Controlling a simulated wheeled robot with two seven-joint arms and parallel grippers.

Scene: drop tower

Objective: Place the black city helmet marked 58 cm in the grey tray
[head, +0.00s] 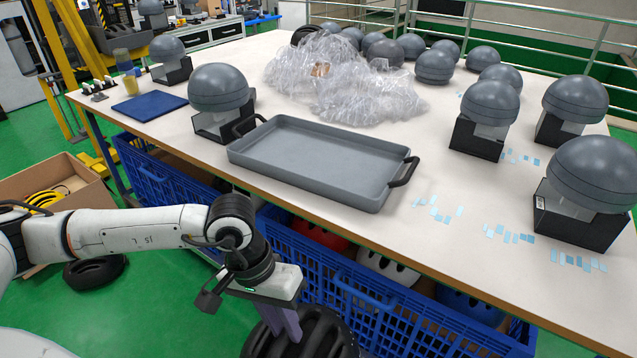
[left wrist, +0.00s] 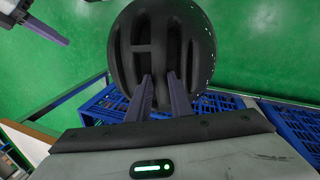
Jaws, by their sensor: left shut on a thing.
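The black vented helmet (head: 318,338) hangs at the bottom edge of the head view, in front of the table and below its top. It fills the top middle of the left wrist view (left wrist: 188,45). My left gripper (head: 289,328) is shut on it, with both fingers (left wrist: 158,88) at its vents. No size mark is readable. The grey tray (head: 310,158) lies empty near the table's front edge, with a dark handle at each end. Part of what looks like my right gripper (left wrist: 42,24) shows at the upper left of the left wrist view; its opening is unclear.
Grey domes on black stands (head: 218,88) and bunched clear plastic (head: 335,78) stand around the tray. A blue mat (head: 149,106) lies left. Blue crates (head: 330,293) with helmets sit under the table. A cardboard box (head: 70,178) and a black object (head: 95,271) are at left.

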